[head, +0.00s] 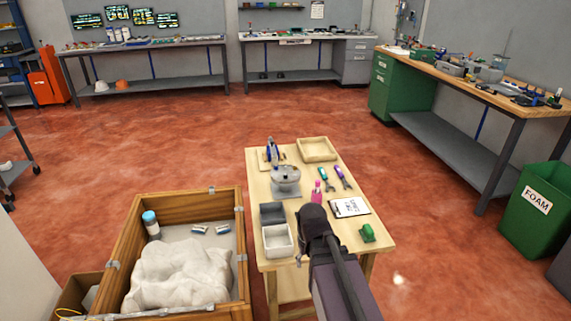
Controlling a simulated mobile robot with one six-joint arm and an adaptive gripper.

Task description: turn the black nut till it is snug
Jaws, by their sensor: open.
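The black nut is too small to make out in the head view. A grey round metal part (286,174) sits on a stand on the small wooden table (385,240), and a blue upright tool (272,151) stands behind it. My dark arm reaches in from the bottom over the table's near edge. My gripper (301,256) is mostly hidden by the arm. Only a small part shows beside the light open box, well short of the grey part. It is open, and I see nothing held in it.
A wooden crate (243,235) with a white sack (178,275) stands left.

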